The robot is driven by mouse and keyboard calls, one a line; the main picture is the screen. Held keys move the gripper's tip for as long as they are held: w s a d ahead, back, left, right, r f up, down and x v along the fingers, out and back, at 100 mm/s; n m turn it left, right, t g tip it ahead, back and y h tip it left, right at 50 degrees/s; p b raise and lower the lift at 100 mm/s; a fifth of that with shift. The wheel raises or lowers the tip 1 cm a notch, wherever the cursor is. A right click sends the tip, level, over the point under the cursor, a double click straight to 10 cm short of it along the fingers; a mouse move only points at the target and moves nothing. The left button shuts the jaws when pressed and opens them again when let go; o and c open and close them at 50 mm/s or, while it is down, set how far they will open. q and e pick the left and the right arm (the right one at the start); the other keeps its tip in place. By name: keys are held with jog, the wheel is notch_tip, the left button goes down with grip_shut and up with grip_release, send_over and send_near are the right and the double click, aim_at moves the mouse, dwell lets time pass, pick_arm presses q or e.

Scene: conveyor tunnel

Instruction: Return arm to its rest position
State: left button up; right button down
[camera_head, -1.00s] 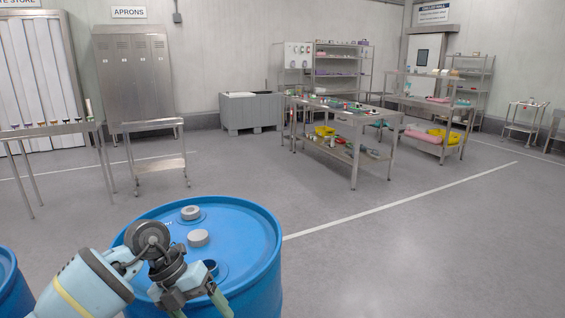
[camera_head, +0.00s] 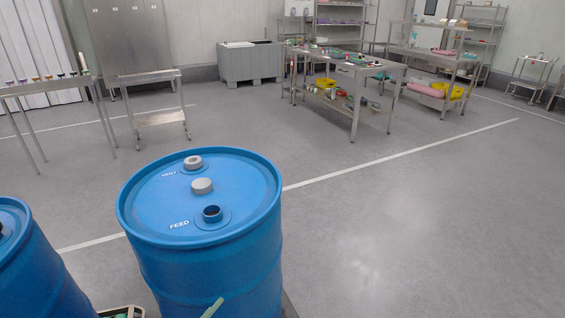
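The blue drum (camera_head: 170,225) stands upright in the middle foreground. A grey cap (camera_head: 193,162) sits at the VENT mark on its lid. A second grey cap (camera_head: 202,186) rests near the lid's middle. The FEED opening (camera_head: 212,213) is uncovered and dark inside. Only a pale green fingertip of my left gripper (camera_head: 212,308) shows, low in front of the drum's side at the bottom edge. The rest of that gripper and its arm are out of frame, so its opening is hidden. My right gripper is not in view.
Another blue drum (camera_head: 38,270) stands at the lower left. A crate (camera_head: 122,312) is partly visible between the drums. Steel tables (camera_head: 372,68) with goods stand at the back. The floor at right (camera_head: 420,230) is clear.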

pick_arm(q)
jog(key=s+a+f+n+g+y, duration=0.3)
jog(key=s+a+f+n+y, duration=0.1)
jog(key=s+f, duration=0.5)
jog(key=s+a+f+n+g+y, duration=0.4)
jog(key=s+f, duration=0.5)
jog(key=s, duration=0.4)
jog(key=a+n+y, duration=0.1)
jog(key=a+n, duration=0.1)
jog(key=shift+f+n+g, duration=0.3)
jog(key=shift+f+n, duration=0.1)
jog(key=shift+s, duration=0.1)
